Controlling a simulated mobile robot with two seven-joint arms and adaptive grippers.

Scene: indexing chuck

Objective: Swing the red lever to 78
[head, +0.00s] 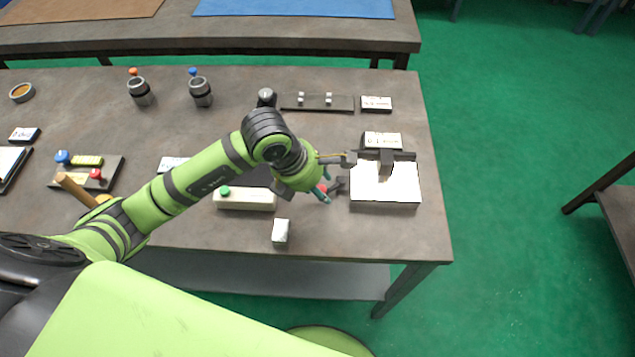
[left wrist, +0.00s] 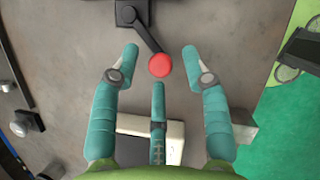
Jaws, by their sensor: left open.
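The red lever shows as a round red knob (left wrist: 160,65) on a dark arm in the left wrist view. The arm runs up and left to a dark pivot block (left wrist: 128,13). In the head view only a small part of the red knob (head: 322,188) shows beside my left gripper (head: 325,192). My left gripper (left wrist: 160,70) is open, its teal fingers spread around and below the knob in the wrist picture, with gaps to either side. I cannot tell whether any finger touches it. No scale or number for the lever is readable. My right gripper is not in view.
A white-topped box (head: 385,190) with a dark bracket stands right of the gripper. A pale block with a green button (head: 245,199) and a small white block (head: 281,231) lie nearer the front. A dark rail (head: 317,103) is behind. The table's front right is clear.

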